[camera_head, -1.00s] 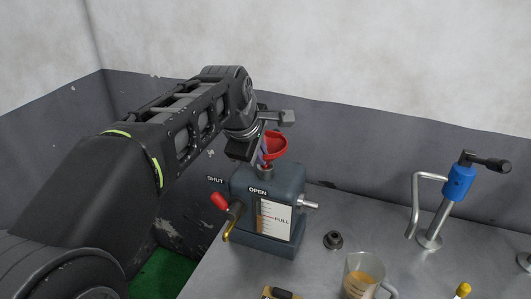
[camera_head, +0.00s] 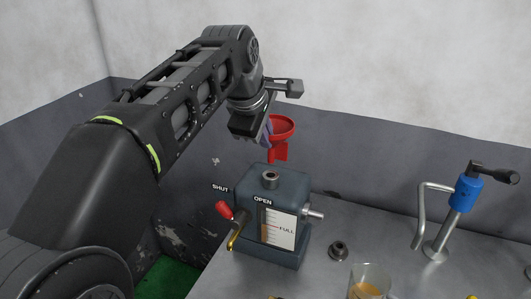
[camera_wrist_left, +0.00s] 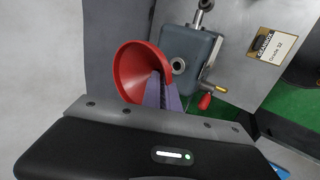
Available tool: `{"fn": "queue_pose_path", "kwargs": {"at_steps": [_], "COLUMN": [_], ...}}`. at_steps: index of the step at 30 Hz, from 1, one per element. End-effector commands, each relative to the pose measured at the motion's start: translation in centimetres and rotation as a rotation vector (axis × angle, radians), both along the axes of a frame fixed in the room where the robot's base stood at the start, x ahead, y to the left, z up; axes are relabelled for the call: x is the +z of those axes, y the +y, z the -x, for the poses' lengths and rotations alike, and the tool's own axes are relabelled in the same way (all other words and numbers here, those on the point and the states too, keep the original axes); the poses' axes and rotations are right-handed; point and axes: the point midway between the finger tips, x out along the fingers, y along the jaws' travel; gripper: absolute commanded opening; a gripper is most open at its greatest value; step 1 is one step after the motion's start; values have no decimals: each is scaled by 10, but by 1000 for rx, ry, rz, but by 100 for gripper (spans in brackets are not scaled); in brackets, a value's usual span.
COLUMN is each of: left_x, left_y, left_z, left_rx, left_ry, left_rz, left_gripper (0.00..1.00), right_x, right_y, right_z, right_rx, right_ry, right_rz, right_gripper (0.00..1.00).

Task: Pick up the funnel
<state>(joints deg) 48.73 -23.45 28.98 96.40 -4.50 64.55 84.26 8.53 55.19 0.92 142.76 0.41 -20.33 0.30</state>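The red funnel (camera_head: 283,128) is in the air above the grey-blue tank in the head view. Its wide mouth faces up and its lower part hangs clear of the tank's filler neck (camera_head: 270,178). My left gripper (camera_head: 268,132) is shut on the funnel, with its purple fingers at the funnel's side. In the left wrist view the funnel (camera_wrist_left: 138,72) lies against the fingers (camera_wrist_left: 162,92), which hide part of it. The tank (camera_wrist_left: 186,47) is beyond them, its round opening uncovered. My right gripper is not in view.
The tank (camera_head: 290,190) has a red-handled lever (camera_head: 224,210) and a level gauge. A dark cap (camera_head: 338,250), a beaker of amber liquid (camera_head: 368,285) and a blue-bodied pump (camera_head: 466,192) stand on the metal bench. A grey wall is close behind.

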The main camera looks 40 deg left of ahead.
Motion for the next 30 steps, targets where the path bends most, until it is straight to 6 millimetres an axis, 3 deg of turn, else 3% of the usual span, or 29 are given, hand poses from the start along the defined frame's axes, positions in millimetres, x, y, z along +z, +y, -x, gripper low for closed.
{"fn": "queue_pose_path", "kwargs": {"at_steps": [3,8,30], "left_x": [18,29,31], "left_y": [0,0,0], "left_z": [0,0,0], "left_rx": [0,0,1], "left_ry": [-2,-1,0], "left_rz": [-1,0,0], "left_gripper": [0,0,0], "right_x": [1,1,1], "right_y": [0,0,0], "right_z": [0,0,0], "right_rx": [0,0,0], "right_ry": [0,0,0], "right_rz": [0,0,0], "right_gripper": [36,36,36]}}
